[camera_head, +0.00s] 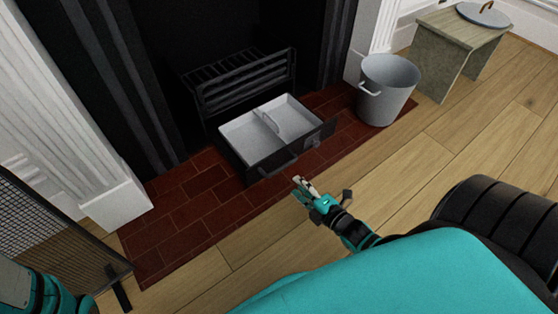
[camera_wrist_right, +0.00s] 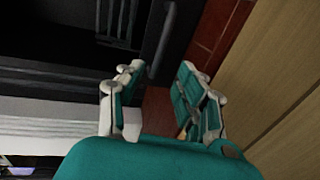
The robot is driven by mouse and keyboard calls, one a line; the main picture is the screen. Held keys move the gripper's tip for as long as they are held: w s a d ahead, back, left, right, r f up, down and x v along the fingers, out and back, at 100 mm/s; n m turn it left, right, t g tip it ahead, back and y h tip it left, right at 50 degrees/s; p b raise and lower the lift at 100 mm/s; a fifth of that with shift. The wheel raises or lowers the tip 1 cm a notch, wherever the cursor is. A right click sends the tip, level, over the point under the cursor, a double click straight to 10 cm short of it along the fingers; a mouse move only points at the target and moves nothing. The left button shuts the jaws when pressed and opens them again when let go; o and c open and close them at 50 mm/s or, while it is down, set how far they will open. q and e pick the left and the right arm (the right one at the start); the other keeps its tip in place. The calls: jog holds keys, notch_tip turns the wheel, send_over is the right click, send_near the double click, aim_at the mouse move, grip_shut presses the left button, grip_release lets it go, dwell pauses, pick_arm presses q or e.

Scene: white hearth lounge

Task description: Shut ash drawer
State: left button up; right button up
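The ash drawer (camera_head: 295,156) is a black box with a pale grey inside, pulled out from under the fire grate over the red brick hearth. A dark bar handle (camera_head: 278,168) is on its front. My right gripper (camera_head: 300,184) is just in front of the drawer, near the handle and seemingly apart from it. In the right wrist view my gripper (camera_wrist_right: 158,88) has its two fingers spread with nothing between them; a dark bar, probably the handle, lies beyond the fingertips. Part of my left arm shows at the lower left of the head view, but its gripper is outside the picture.
The barred black grate (camera_head: 240,82) stands behind the drawer. A small table (camera_head: 455,42) with a round lid is at the upper right. A mesh screen (camera_head: 50,235) stands at left. Wooden floor in front is clear.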

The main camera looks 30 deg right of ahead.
aim_at(280, 168)
jog(key=b+x, duration=0.2)
jog(key=x, duration=0.3)
jog(key=b+x, duration=0.3)
jog(key=x, duration=0.1)
jog(key=shift+w+f+b, duration=0.3)
jog(key=shift+w, duration=0.5)
jog(key=shift+r, duration=0.1)
grip_shut()
